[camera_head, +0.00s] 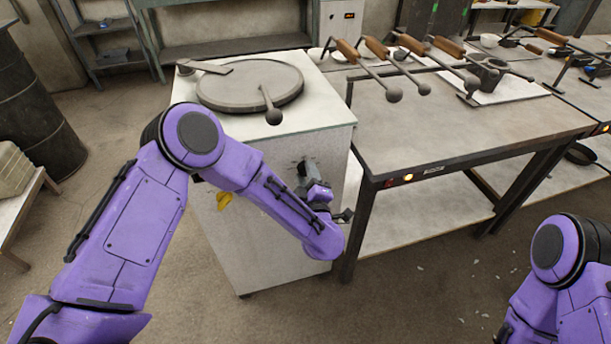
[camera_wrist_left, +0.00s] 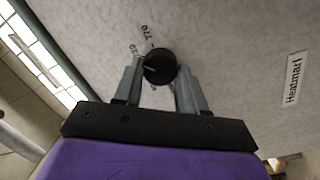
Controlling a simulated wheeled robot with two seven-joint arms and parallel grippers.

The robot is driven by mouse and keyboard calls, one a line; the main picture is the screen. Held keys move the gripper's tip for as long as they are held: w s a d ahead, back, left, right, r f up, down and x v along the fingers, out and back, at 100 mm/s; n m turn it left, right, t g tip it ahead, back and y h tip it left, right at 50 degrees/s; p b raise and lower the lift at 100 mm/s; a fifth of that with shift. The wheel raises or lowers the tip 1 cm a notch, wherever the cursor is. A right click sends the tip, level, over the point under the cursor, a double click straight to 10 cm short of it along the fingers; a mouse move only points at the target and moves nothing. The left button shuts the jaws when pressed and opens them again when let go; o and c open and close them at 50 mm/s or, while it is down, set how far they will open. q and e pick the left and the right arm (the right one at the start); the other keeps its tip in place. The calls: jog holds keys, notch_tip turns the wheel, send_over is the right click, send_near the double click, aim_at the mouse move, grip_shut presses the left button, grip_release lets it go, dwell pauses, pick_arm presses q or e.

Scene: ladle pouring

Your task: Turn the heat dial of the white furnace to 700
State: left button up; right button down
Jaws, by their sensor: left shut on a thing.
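The white furnace (camera_head: 300,225) stands in the middle left of the head view, with a round grey lid (camera_head: 250,85) on top. Its black heat dial (camera_wrist_left: 160,66) shows in the left wrist view on the pale front panel, with printed marks around it, one reading 770. A light pointer line on the dial points toward the left. My left gripper (camera_wrist_left: 158,82) is shut on the dial, one finger at each side. In the head view the left gripper (camera_head: 308,175) is at the furnace's front, and my arm partly hides it. My right gripper is out of view.
A metal table (camera_head: 430,135) with several wooden-handled ladles (camera_head: 385,75) stands right of the furnace. A "Heatmart" label (camera_wrist_left: 293,78) is on the panel. A dark barrel (camera_head: 35,110) stands at the left. The floor in front is mostly clear.

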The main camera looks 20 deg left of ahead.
pick_arm(q)
jog(key=shift+f+n, duration=0.1)
jog(key=shift+n, duration=0.2)
jog(key=n+b, duration=0.2)
jog(key=n, duration=0.1)
jog(key=shift+f+n+b, duration=0.2)
jog(key=shift+n+b, duration=0.1)
jog(key=shift+b, duration=0.05)
jog(key=shift+n+y+b, duration=0.5)
jog(key=shift+n+b, duration=0.95)
jog(key=shift+n, duration=0.95)
jog(key=o, duration=1.1)
jog(key=shift+r, duration=0.1)
jog(key=shift+c, duration=0.2)
jog(key=v, duration=1)
jog(key=shift+s+f+b, duration=0.25)
jog(key=shift+s+b, duration=0.1)
